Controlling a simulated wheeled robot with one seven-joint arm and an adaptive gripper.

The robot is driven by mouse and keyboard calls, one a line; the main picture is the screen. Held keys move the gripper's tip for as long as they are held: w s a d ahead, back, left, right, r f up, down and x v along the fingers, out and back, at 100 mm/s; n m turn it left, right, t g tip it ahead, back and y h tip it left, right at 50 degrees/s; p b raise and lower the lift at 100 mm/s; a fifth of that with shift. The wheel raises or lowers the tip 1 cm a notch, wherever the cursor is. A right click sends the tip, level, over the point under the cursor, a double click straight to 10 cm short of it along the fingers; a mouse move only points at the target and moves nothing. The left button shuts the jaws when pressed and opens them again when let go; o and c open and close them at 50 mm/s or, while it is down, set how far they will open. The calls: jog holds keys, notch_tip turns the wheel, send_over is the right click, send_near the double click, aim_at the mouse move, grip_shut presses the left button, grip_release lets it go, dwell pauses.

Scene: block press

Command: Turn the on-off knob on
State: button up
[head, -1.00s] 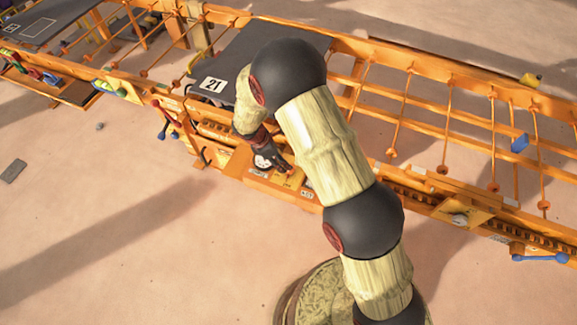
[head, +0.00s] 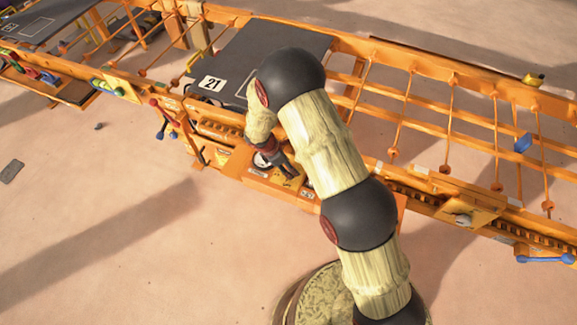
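My gripper (head: 289,171), dark with reddish parts, hangs low over the orange control panel (head: 258,182) at the machine's near edge. Its fingers are small in this view, and I cannot tell whether they are open or shut. A round white dial (head: 261,160) shows on the panel just left of the gripper. I cannot make out for sure which part is the on-off knob; the gripper and arm may hide it.
A grey-white round part (head: 463,220) sits on another panel at right. Blue handles (head: 545,259) stick out at lower right. The sandy floor in front is mostly clear.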

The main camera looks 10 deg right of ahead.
jog(key=shift+c, duration=1.1)
jog(key=c, duration=0.9)
jog(key=shift+m, duration=0.4)
jog(key=shift+w+r+m+g+p, duration=0.15)
jog(key=shift+m+g+p, duration=0.5)
jog(key=shift+m, duration=0.35)
jog(key=m+g+p, duration=0.1)
jog(key=m, duration=0.2)
jog(key=shift+w+m, duration=0.1)
jog(key=shift+m, duration=0.2)
jog(key=m, duration=0.1)
jog(key=m+g, duration=0.1)
jog(key=m, duration=0.1)
jog(key=shift+w+m+g+y, duration=0.1)
jog(key=shift+m+g+y, duration=0.2)
jog(key=shift+y, duration=0.1)
jog(key=shift+d+m+g+y, duration=0.1)
jog(key=shift+m+g+y, duration=0.4)
jog(key=shift+m, duration=1.4)
